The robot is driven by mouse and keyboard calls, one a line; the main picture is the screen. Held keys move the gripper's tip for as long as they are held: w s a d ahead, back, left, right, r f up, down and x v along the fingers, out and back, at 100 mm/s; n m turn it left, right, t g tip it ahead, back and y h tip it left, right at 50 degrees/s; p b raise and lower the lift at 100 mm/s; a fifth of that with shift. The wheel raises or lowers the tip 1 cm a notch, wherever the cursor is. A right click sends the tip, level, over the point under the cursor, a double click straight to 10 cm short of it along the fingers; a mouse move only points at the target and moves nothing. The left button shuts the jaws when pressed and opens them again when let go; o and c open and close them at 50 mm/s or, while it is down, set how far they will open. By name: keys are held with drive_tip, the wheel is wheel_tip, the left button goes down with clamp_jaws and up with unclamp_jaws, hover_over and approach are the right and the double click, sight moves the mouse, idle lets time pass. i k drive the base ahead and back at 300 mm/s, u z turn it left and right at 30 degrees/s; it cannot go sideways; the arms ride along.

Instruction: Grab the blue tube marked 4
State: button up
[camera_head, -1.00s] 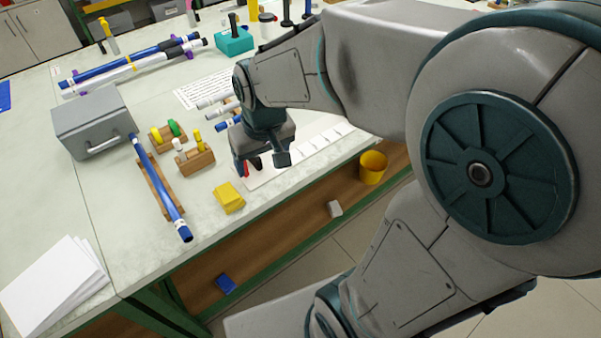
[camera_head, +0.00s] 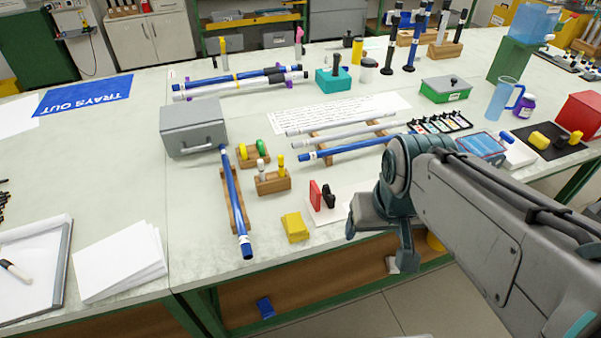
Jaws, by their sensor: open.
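Several blue tubes are in view, and I cannot read a 4 on any. One blue tube (camera_head: 234,197) lies lengthwise on a wooden cradle at the table's front left, with a white mark near its front end. Another blue tube (camera_head: 350,148) lies on a wooden rack below two pale tubes. More blue tubes (camera_head: 212,80) lie at the back left, and blue tubes (camera_head: 416,40) stand upright at the back. My gripper (camera_head: 380,246) is open and empty at the front edge, pointing down, apart from the tubes.
A grey box (camera_head: 193,127) stands left of the front cradle. A yellow block (camera_head: 295,227), small wooden holders (camera_head: 273,182) and red and black pieces (camera_head: 316,195) stand between that cradle and my gripper. A green box (camera_head: 445,90) is farther right.

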sight(246, 249)
drive_tip(key=k, duration=0.4)
drive_tip(key=u, duration=1.35)
drive_tip(key=i, duration=0.9)
drive_tip(key=z, duration=0.3)
